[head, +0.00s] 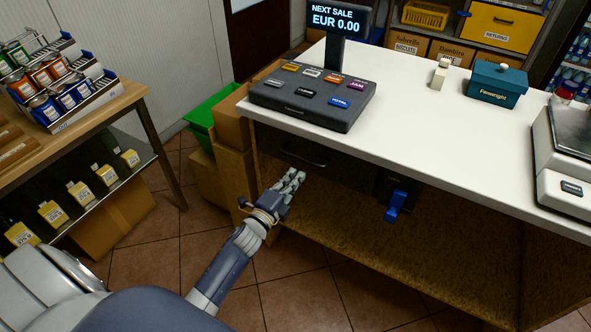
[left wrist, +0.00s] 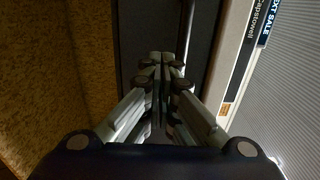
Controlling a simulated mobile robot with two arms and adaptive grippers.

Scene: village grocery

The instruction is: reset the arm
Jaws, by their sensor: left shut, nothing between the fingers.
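My left arm reaches in from the lower left of the head view. Its gripper (head: 291,183) is shut and empty, in front of the counter's open underside and just below the dark drawer (head: 318,160) with its bar handle. In the left wrist view the closed fingers (left wrist: 160,58) point at the dark drawer front, with the handle bar (left wrist: 188,30) just right of the fingertips. I cannot tell whether they touch it. My right gripper is not in view.
The white counter (head: 420,120) bears a dark till (head: 315,95), a teal box (head: 497,84) and a scale (head: 565,150). A blue-handled item (head: 397,205) hangs at the counter front. A wooden rack with cans and bottles stands left. A green crate (head: 208,115) and cardboard boxes stand between.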

